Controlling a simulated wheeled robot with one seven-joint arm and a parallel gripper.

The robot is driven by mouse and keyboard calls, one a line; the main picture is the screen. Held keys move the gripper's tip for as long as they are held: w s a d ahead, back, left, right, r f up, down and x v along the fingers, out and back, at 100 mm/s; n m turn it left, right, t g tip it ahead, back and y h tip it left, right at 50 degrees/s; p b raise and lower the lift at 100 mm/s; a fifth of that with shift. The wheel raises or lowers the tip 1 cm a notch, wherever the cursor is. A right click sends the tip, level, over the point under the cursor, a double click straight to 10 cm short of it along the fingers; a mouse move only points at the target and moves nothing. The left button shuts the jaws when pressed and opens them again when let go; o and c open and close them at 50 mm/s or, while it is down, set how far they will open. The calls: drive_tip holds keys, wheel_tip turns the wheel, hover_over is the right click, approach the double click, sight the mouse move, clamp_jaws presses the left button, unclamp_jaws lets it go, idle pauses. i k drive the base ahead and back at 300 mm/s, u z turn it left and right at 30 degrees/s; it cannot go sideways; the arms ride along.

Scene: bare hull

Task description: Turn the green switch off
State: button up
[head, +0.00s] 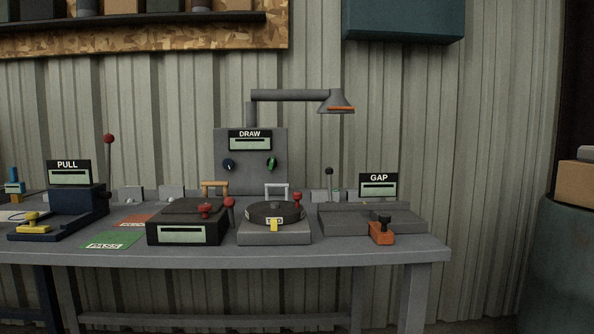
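A green switch (271,164), shaped like a small rotary knob, sits on the right side of the front of a grey upright panel (249,183) at the back of the workbench. Its grip looks close to upright; its exact setting is too small to read. A dark blue knob (229,164) sits on the same panel, to the left at the same height. A sign reading DRAW (250,140) is above and between them. My gripper is not in view.
The grey workbench (378,250) holds a black box (187,236), a round turntable unit (275,237), a GAP unit (370,220) and a blue PULL unit (70,215). Red-knobbed levers (229,202) stand before the panel. A lamp arm (295,95) overhangs right.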

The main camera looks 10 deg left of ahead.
sight(272, 162)
drive_tip(key=k, duration=0.4)
drive_tip(key=u, duration=1.1)
drive_tip(key=i, duration=0.4)
